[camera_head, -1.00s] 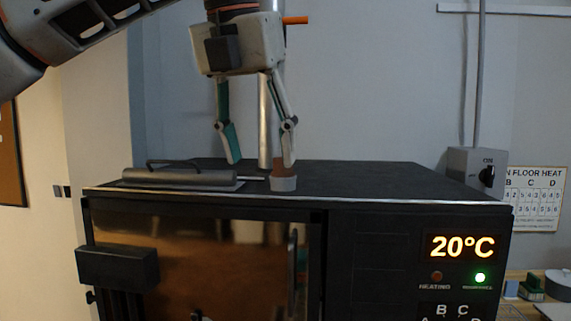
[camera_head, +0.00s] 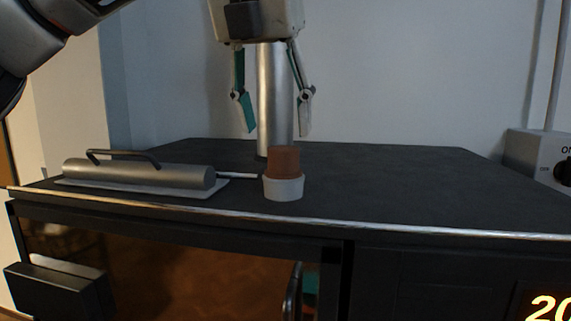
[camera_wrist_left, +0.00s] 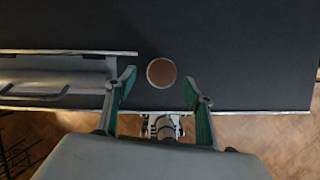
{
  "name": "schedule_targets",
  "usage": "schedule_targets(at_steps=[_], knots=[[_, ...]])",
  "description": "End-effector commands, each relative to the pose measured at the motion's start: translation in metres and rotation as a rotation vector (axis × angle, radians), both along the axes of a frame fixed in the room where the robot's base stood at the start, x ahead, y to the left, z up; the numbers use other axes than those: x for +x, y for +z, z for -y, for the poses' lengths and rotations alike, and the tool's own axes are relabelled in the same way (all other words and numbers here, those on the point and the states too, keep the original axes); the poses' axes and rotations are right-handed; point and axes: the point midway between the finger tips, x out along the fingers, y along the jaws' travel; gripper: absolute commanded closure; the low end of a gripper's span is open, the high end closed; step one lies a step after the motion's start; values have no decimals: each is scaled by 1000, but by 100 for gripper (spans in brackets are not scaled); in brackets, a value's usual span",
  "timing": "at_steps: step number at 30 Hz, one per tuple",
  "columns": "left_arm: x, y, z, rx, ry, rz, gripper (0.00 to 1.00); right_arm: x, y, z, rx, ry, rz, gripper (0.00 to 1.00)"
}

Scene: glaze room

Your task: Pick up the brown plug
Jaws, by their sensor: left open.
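The brown plug (camera_head: 283,160) stands upright in a pale grey cup-like holder (camera_head: 284,188) on the dark top of the kiln-like unit. From above, in the left wrist view, the plug (camera_wrist_left: 161,72) is a round brown disc inside a pale ring. My left gripper (camera_head: 277,131) is open and empty, its fingers pointing down above the plug. In the left wrist view its two green-padded fingertips (camera_wrist_left: 159,85) lie either side of the plug's line, with the plug a little beyond them. My right gripper is in neither view.
A grey metal cylinder with a black handle (camera_head: 138,177) lies on a plate left of the plug, its thin rod reaching toward the holder. A vertical metal pipe (camera_head: 273,95) rises behind the plug. The dark top (camera_head: 400,185) is clear to the right. A grey switch box (camera_head: 535,160) is at the far right.

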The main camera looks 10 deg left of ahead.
Motion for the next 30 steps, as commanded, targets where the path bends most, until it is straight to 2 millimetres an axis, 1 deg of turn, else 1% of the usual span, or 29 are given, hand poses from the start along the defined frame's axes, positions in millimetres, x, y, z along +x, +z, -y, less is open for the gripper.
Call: schedule_targets(at_steps=[5,9,12,16,22,23,24,26,27,28,30], knots=[[5,-18,4,0,-2,-3,47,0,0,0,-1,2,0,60],[11,-37,10,0,-3,-4,47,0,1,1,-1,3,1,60],[15,-47,9,-1,1,-2,47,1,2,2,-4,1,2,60],[18,-53,9,-1,1,0,47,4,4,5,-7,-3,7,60],[18,-54,9,-1,1,1,47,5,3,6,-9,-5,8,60],[18,-54,9,-1,1,1,50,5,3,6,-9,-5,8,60],[18,-54,10,-1,1,1,60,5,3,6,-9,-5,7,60],[18,-54,10,-1,1,1,76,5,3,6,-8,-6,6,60],[18,-54,10,-1,1,1,86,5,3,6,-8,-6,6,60],[18,-54,10,-1,1,0,90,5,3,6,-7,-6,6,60],[18,-54,10,0,1,0,90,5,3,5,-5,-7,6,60]])
